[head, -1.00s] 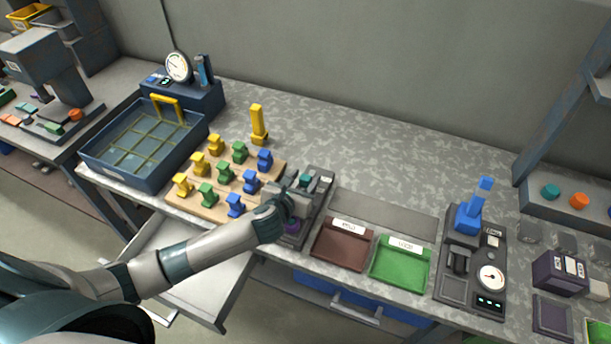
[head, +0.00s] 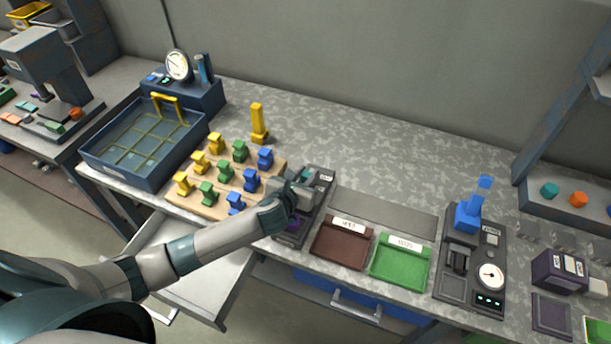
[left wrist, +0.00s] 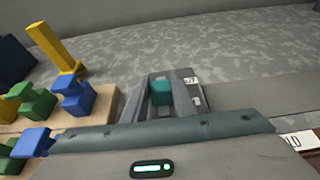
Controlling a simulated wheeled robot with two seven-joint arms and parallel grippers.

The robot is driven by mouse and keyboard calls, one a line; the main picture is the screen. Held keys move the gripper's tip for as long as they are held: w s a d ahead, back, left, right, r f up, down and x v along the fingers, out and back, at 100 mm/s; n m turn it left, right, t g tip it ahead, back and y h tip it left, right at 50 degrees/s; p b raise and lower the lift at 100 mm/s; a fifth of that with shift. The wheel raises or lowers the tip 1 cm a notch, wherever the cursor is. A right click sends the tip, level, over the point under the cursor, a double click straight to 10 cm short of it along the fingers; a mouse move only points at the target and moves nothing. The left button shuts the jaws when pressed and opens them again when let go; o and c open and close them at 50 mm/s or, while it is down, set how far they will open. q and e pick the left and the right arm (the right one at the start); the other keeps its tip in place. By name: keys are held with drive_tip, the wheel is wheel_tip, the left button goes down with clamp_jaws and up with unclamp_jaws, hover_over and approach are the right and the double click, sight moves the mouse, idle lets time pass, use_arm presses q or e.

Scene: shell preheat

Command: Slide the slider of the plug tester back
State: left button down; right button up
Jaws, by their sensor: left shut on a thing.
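The plug tester (head: 325,181) is a dark grey device on the bench, just right of the wooden plug board. My left gripper (head: 303,185) is over it and hides much of its middle. A purple part of the tester (head: 292,224) shows near its front end. In the left wrist view, a teal block (left wrist: 161,93) shows between the two fingers of my left gripper (left wrist: 165,86), over the tester (left wrist: 194,93). The gripper is shut on what seems to be the slider; the contact itself is hard to see. My right gripper is not in view.
The plug board (head: 190,205) with several yellow, green and blue plugs stands close on the left. A brown tray (head: 340,245) and a green tray (head: 400,262) lie to the right. A gauge device with a blue handle (head: 468,217) stands further right.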

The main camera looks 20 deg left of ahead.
use_arm(q)
drive_tip(key=w, duration=0.4)
drive_tip(key=shift+r, duration=0.15)
drive_tip(key=c, duration=1.6)
unclamp_jaws()
drive_tip(key=shift+o, duration=0.8)
drive_tip(key=shift+w+d, duration=0.1)
drive_tip(key=shift+w, duration=0.05)
drive_tip(key=b+v, duration=0.2)
drive_tip(key=v, duration=1.5)
drive_tip(key=shift+b, duration=0.35)
